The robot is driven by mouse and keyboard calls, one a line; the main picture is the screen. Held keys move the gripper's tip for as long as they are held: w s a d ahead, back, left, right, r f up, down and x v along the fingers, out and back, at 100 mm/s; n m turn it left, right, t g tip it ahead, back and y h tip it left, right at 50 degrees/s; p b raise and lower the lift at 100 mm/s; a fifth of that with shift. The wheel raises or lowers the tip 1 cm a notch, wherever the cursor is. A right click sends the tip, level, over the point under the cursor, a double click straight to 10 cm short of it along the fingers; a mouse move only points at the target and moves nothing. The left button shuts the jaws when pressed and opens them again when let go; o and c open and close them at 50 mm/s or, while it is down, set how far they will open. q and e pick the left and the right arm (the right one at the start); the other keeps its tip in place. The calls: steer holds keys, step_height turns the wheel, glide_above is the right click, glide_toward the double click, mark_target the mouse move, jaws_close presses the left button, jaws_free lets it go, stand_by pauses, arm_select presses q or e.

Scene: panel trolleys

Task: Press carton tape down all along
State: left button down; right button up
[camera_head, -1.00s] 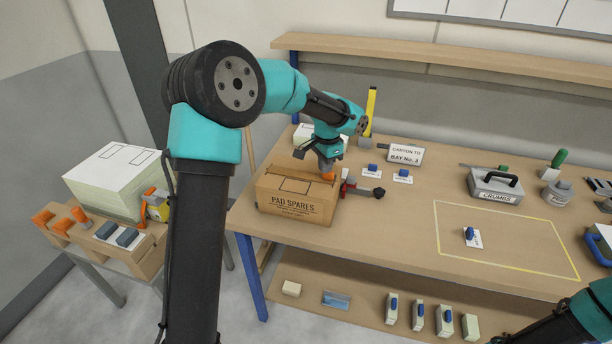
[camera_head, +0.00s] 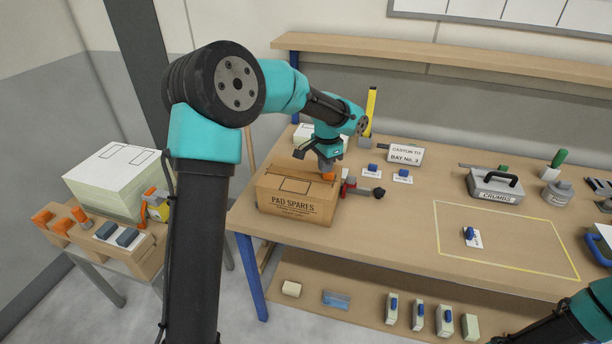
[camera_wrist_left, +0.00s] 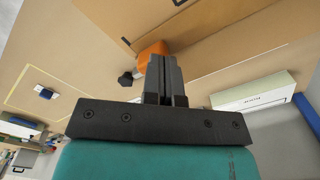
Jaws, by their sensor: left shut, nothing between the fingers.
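The carton (camera_head: 292,208), a brown box printed PAD SPARES, sits at the left end of the bench. A lengthwise band with a dark line crosses its top; I cannot tell how much of the tape lies flat. It also shows in the left wrist view (camera_wrist_left: 225,20). My left gripper (camera_head: 327,164) points down at the carton's right end. Its fingers (camera_wrist_left: 166,80) are together with nothing between them. An orange piece (camera_head: 328,177) is right beside the fingertips at the carton's top edge; contact is unclear. My right gripper is out of view.
A red clamp (camera_head: 349,188) with a black knob stands right of the carton. A sign reading CARTON TO BAY No. 3 (camera_head: 405,155) and blue-handled pieces are behind. A yellow-outlined area (camera_head: 510,240) lies right. A stacked side table (camera_head: 110,182) stands left.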

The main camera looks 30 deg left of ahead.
arm_select(q)
steer(key=shift+r, duration=1.45)
glide_above(309, 176)
steer(key=shift+a, duration=0.15)
steer(key=shift+f, duration=0.8)
steer(key=shift+f, duration=0.7)
steer(key=shift+f, duration=1.55)
stand_by(0.6)
